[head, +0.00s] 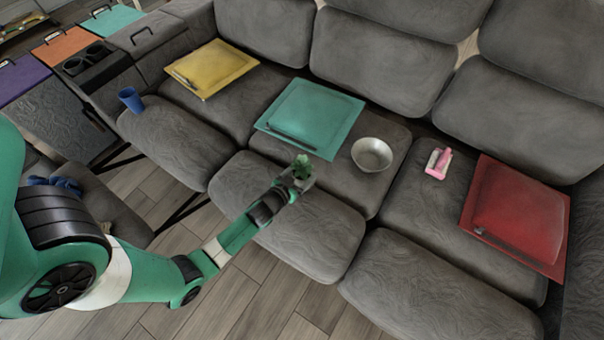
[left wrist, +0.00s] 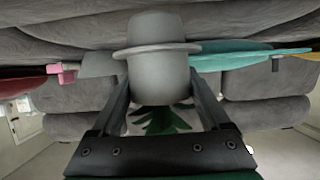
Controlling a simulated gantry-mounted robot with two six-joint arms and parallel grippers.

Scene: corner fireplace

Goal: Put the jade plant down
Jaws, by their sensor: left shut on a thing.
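My left gripper (head: 293,184) is shut on the pot, over the grey sofa's middle seat (head: 320,222). I cannot tell whether the pot touches the seat. My right gripper is not in view.
On the sofa are a teal cushion (head: 318,108), a metal bowl (head: 371,154), a yellow cushion (head: 212,66), a pink-and-white item (head: 438,163), a red cushion (head: 518,207) and a blue cup (head: 131,100). The front of the middle seat is bare.

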